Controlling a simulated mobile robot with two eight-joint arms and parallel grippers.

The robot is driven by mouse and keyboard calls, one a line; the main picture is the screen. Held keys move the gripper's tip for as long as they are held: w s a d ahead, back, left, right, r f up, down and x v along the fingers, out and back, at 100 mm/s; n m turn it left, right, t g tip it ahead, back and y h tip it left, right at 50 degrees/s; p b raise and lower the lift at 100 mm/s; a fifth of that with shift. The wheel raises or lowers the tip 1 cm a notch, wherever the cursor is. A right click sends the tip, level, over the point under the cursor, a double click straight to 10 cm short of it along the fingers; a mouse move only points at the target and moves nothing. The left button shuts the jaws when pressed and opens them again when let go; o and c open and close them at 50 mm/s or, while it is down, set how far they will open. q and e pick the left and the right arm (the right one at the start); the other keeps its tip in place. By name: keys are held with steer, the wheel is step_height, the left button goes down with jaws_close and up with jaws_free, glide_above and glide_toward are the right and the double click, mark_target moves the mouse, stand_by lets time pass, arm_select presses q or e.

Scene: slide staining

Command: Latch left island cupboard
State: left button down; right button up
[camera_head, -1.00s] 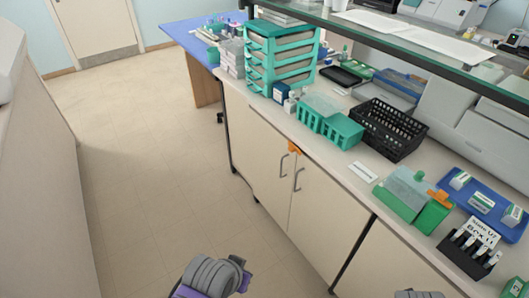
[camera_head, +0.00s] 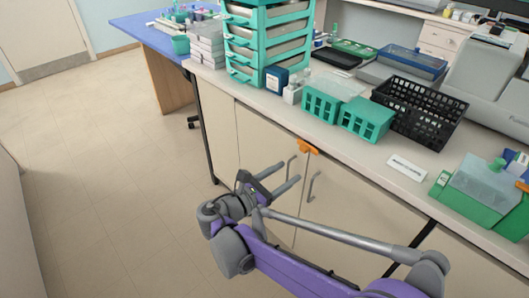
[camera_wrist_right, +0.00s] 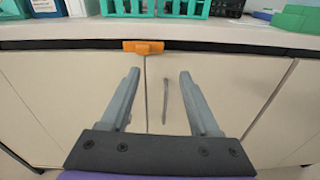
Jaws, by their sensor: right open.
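The cupboard's left door (camera_head: 262,140) and right door (camera_head: 345,215) are under the counter and look shut. They also show in the right wrist view, the left door (camera_wrist_right: 60,90) and right door (camera_wrist_right: 225,85). An orange latch (camera_head: 308,147) sits at the top of their seam, just under the counter edge. In the right wrist view the latch (camera_wrist_right: 143,47) looks roughly level and spans the seam. My right gripper (camera_head: 291,172) is open and empty in front of the doors, below the latch and apart from it. My left gripper is not in view.
Door handles (camera_head: 313,186) stick out near the seam. On the counter (camera_head: 330,128) above are green racks (camera_head: 365,120), a black basket (camera_head: 420,110), a teal drawer stack (camera_head: 265,45) and a white label (camera_head: 407,168). The floor (camera_head: 100,170) to the left is clear.

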mark_target(302, 150)
arm_select(q)
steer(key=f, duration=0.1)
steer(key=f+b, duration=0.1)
steer(key=b, duration=0.1)
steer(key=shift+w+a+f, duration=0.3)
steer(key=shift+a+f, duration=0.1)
arm_select(e)
steer(key=shift+n+t, duration=0.5)
steer(key=w+d, duration=0.1)
steer(key=w, duration=0.1)
steer(key=w+d, duration=0.2)
steer(key=w, duration=0.1)
steer(key=w+d, duration=0.2)
steer(key=w, duration=0.1)
steer(key=shift+d, duration=0.25)
jaws_close()
